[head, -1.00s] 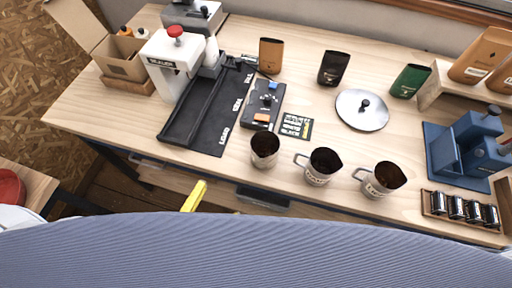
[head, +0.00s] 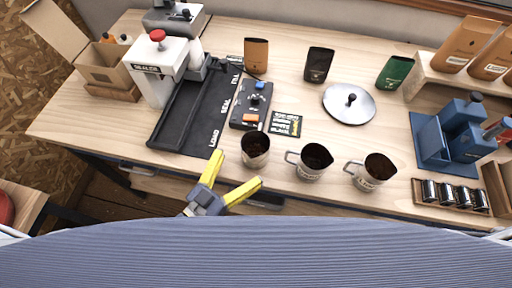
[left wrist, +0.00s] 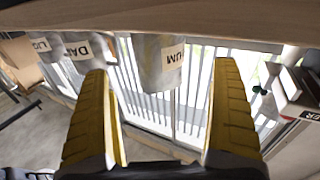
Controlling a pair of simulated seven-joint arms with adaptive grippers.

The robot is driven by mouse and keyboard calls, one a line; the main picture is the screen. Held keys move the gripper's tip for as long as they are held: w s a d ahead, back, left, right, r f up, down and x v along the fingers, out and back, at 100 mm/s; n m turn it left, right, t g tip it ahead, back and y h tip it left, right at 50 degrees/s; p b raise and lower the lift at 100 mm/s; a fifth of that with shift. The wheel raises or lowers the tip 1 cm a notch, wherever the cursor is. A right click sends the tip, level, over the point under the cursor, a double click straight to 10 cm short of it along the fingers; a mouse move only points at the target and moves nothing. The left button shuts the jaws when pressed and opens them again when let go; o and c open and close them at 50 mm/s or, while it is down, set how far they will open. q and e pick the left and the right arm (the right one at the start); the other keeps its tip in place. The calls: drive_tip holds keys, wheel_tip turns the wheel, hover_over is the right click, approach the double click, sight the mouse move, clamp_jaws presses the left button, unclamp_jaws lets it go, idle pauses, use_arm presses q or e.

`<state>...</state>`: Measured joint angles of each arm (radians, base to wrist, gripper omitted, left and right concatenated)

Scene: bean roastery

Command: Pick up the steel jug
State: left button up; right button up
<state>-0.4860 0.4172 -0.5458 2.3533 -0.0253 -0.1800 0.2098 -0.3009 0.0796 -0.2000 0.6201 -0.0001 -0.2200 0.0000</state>
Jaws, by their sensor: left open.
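Three steel jugs with dark contents stand in a row along the table's front: a left jug (head: 255,149), a middle jug (head: 311,161) and a right jug (head: 372,171). I cannot tell by looks which one the task means. My left gripper (head: 233,178) is open and empty, just in front of the left jug, its yellow fingers pointing up towards the table edge. My right gripper is not in view.
A black mat (head: 190,135) and a control box (head: 252,106) lie behind and left of the jugs. A round steel lid (head: 349,103) lies behind them. A blue stand (head: 445,150) and a rack of small cylinders (head: 452,196) are at right.

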sight(263, 140)
use_arm(q)
drive_tip(key=shift+x, duration=3.85)
drive_tip(key=shift+s, duration=0.1)
drive_tip(key=shift+c, duration=0.3)
drive_tip(key=c, duration=1.4)
drive_tip(key=shift+r, duration=0.1)
drive_tip(key=shift+c, duration=0.2)
